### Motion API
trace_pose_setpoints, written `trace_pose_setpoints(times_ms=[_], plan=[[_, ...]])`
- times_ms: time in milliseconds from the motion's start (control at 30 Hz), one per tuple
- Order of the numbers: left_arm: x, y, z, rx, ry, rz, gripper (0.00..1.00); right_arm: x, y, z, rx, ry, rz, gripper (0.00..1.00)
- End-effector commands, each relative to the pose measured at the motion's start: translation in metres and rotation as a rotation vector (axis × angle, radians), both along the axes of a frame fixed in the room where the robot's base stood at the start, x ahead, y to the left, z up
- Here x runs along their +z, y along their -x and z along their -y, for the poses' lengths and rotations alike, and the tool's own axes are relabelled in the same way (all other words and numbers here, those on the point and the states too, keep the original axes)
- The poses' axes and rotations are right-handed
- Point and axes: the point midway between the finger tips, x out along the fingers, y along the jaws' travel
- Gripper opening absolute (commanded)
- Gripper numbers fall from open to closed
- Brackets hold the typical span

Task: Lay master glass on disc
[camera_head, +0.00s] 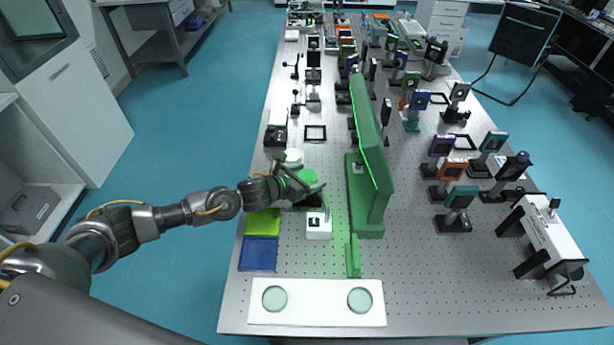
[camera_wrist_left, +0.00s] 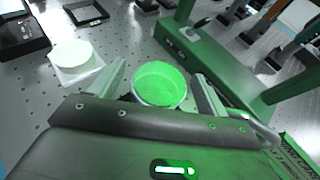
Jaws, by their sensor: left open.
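My left gripper (camera_head: 306,184) is open, with its fingers (camera_wrist_left: 159,74) on either side of a round, green-lit disc (camera_wrist_left: 160,84). The disc has a pale rim and also shows bright green in the head view (camera_head: 304,176). I cannot tell whether a separate glass lies on it or whether a finger touches it. Two clear round glasses, a left one (camera_head: 274,299) and a right one (camera_head: 359,300), lie on a white plate (camera_head: 316,317) at the table's front. Which glass is the master is not readable. My right gripper is not in view.
A tall green-lit stand (camera_head: 369,160) rises just right of the gripper. A white disc on a square base (camera_wrist_left: 76,58) stands left of the fingers. A white block (camera_head: 318,230), lime mat (camera_head: 263,222) and blue tray (camera_head: 258,254) lie in front. Mounted optics crowd the right.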

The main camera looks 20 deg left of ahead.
Motion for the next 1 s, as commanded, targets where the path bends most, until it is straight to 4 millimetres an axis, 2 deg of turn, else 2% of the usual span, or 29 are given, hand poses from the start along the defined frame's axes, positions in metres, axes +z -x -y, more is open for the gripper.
trace_pose_setpoints(times_ms=[167,267,700,1000], plan=[[0.005,0.0,0.0,0.0,0.0,0.0,0.77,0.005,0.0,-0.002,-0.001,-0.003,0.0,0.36],[0.004,0.009,-0.006,0.0,-0.001,0.0,0.77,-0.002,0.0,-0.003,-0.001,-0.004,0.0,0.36],[0.037,0.078,-0.047,0.0,0.0,0.0,0.77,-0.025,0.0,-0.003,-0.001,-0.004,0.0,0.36],[0.048,0.095,-0.056,-0.001,0.001,-0.001,0.77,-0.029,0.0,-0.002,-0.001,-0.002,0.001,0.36]])
